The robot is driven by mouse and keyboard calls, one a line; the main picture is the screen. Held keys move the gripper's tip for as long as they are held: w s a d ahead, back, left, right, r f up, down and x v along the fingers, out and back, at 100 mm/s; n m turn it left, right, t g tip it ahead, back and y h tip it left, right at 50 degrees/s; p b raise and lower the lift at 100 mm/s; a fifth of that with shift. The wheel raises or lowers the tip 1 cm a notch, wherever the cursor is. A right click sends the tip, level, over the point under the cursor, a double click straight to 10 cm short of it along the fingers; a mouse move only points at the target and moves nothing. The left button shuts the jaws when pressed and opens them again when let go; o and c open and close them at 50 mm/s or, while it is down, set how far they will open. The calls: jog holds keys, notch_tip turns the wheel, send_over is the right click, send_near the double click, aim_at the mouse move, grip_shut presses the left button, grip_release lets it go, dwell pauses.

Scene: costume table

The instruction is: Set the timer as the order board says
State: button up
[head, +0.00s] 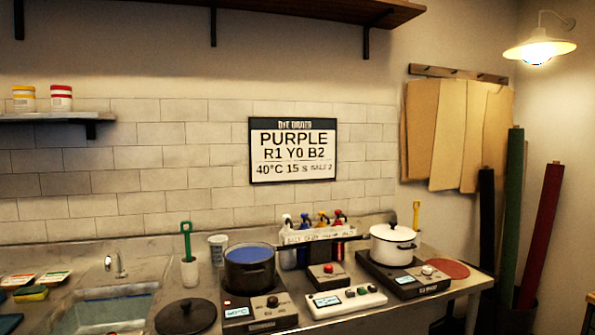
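The order board (293,150) hangs on the tiled wall and reads "PURPLE, R1 Y0 B2, 40°C 15 s", with a last small word too blurred to read surely. The timer seems to be the white box (345,302) with a small display and several coloured buttons, at the front of the counter; its digits are too small to read. A dark box with a red button (328,276) sits just behind it. My gripper is not in view.
A dark pot (249,268) with blue contents stands on the left hot plate (262,312). A white lidded pot (392,245) stands on the right one. A black lid (185,316) lies by the sink (110,312). Dye bottles (322,228) stand in a rack behind.

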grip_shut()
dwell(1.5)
